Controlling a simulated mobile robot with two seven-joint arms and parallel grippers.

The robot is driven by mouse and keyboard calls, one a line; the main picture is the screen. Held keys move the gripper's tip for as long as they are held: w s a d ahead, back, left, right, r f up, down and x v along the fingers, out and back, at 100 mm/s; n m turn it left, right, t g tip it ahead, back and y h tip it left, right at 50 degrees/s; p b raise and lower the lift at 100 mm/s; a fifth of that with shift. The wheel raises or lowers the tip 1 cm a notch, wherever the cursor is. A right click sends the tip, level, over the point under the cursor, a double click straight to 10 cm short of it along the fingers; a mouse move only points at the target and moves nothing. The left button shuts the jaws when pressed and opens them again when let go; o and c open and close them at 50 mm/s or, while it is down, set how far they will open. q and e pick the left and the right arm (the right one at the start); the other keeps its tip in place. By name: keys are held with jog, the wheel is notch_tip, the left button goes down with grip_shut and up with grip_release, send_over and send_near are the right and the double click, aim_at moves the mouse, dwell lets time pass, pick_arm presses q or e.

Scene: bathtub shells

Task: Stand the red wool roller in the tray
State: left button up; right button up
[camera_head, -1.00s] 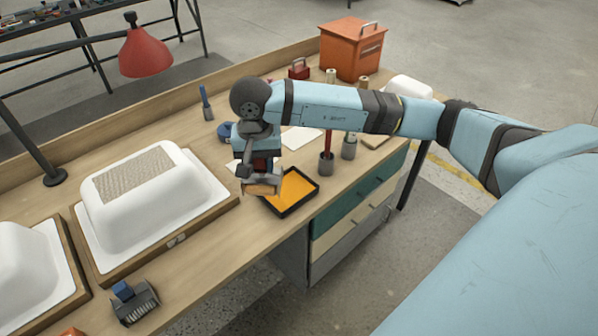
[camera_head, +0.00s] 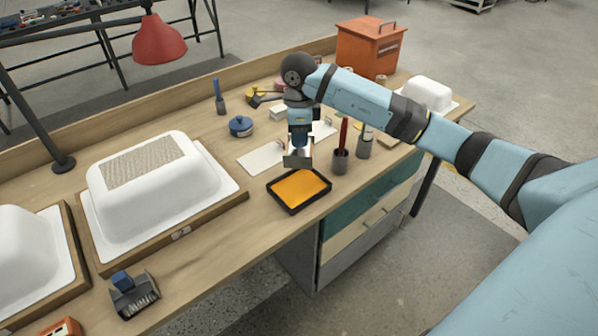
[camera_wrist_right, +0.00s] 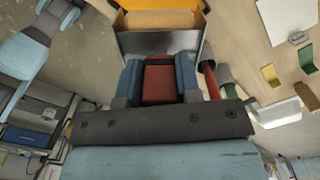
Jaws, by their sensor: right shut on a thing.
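The black-rimmed tray (camera_head: 301,189) with an orange-yellow floor lies near the front edge of the bench. My right gripper (camera_head: 299,143) is above the tray's back side, pointing down. In the right wrist view, its blue fingers (camera_wrist_right: 160,80) are shut on a red handle, which I take as the red wool roller (camera_wrist_right: 160,88). Beyond the handle are a grey metal plate and a tan part (camera_wrist_right: 160,18) over the orange floor. In the head view the roller's grey lower part (camera_head: 297,161) shows under the fingers. I cannot tell whether it touches the tray. My left gripper is out of view.
A cup with a red-handled tool (camera_head: 341,150) stands close right of the tray, beside another grey cup (camera_head: 364,146). A white sheet (camera_head: 260,160) lies behind left. White tub shells (camera_head: 155,190) fill the left; an orange box (camera_head: 367,48) stands at the back.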

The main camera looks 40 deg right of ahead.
notch_tip(320, 180, down, 12)
jog(key=shift+r, duration=0.2)
jog(key=shift+f, duration=0.15)
jog(key=o, duration=0.4)
jog(key=shift+f, duration=0.15)
jog(key=o, duration=0.5)
jog(key=shift+c, duration=0.2)
